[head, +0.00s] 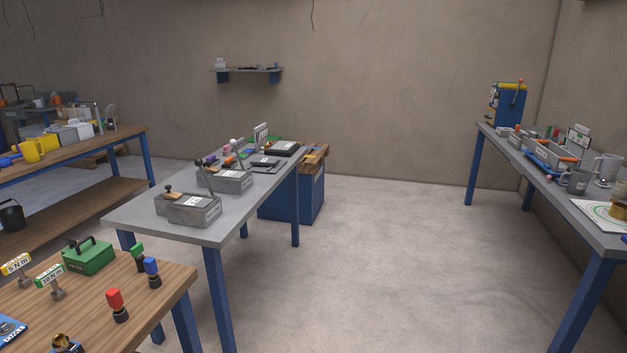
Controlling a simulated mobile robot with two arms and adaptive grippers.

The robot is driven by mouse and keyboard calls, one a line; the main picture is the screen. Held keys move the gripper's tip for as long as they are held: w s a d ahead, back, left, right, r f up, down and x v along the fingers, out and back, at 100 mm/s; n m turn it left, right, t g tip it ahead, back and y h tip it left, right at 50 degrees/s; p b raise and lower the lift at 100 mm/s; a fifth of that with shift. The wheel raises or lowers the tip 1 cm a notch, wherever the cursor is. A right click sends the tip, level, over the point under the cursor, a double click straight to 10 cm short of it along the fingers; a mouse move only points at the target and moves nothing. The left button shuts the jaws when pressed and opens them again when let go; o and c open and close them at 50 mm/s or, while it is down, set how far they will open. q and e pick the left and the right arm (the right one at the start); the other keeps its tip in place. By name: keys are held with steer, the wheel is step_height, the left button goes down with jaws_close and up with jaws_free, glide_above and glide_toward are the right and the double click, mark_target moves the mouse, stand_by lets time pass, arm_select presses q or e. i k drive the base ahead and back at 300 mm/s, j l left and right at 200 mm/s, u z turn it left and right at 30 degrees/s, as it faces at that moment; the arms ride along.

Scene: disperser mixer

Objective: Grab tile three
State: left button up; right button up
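I cannot make out a tile marked three; markings on the distant items are too small to read. Several small coloured and dark items, including a flat black item (265,162), lie at the far end of the middle grey table (137,222). A white upright card (261,136) stands among them. Neither of my grippers is in the head view.
A wooden table (178,285) at the front left holds a green box (88,256) and red, blue and green-topped knobs. Grey boxes (188,208) with handles stand on the middle table. A right-hand bench (603,232) holds mugs. Open floor (410,260) lies between.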

mark_target(257, 159)
steer(key=i+z, duration=0.25)
steer(key=i, duration=2.4)
